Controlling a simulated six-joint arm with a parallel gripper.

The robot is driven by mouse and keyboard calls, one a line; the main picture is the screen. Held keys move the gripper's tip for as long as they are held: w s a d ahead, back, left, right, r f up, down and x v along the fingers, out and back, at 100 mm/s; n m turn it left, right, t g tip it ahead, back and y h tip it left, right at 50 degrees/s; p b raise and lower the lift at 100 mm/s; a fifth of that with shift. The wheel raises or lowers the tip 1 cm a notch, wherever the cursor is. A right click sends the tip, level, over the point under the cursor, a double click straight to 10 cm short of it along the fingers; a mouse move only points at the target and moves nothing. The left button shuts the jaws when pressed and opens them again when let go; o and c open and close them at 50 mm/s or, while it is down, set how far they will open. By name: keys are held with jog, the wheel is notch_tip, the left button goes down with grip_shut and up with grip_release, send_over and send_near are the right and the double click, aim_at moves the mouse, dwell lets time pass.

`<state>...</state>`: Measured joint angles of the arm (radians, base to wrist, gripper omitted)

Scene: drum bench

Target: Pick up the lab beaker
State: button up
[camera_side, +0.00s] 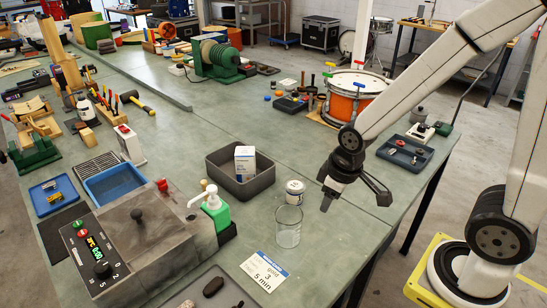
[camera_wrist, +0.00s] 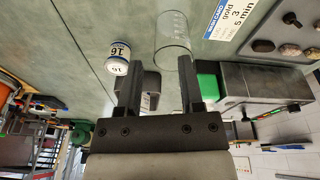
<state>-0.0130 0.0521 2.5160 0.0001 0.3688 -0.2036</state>
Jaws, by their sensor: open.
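The lab beaker (camera_side: 288,228) is a clear glass cylinder standing upright on the green bench, right of the green soap bottle. In the wrist view the beaker (camera_wrist: 173,50) shows beyond the fingertips, nearer the right finger. My gripper (camera_side: 356,200) is open and empty, above the bench to the right of the beaker and apart from it. In the wrist view my gripper (camera_wrist: 158,88) has its two dark fingers spread, with nothing held between them.
A small white jar (camera_side: 294,193) stands just behind the beaker; it also shows in the wrist view (camera_wrist: 117,58). A grey bin (camera_side: 262,178) with a white box, a soap bottle (camera_side: 215,210) and a printed card (camera_side: 264,271) surround it. An orange drum (camera_side: 352,97) stands farther back.

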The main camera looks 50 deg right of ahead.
jog(key=w+f+n, duration=0.1)
jog(key=w+n, duration=0.1)
jog(key=n, duration=0.2)
jog(key=n+g, duration=0.2)
jog(key=n, duration=1.1)
send_over(297, 244)
notch_tip(297, 244, down, 4)
jog(key=shift+f, duration=0.1)
jog(key=shift+f, duration=0.1)
jog(key=shift+w+f, duration=0.1)
jog(key=shift+f, duration=1.1)
jog(key=shift+f, duration=0.1)
jog(key=shift+d+f, duration=0.15)
jog(key=shift+f, duration=2.35)
grip_shut()
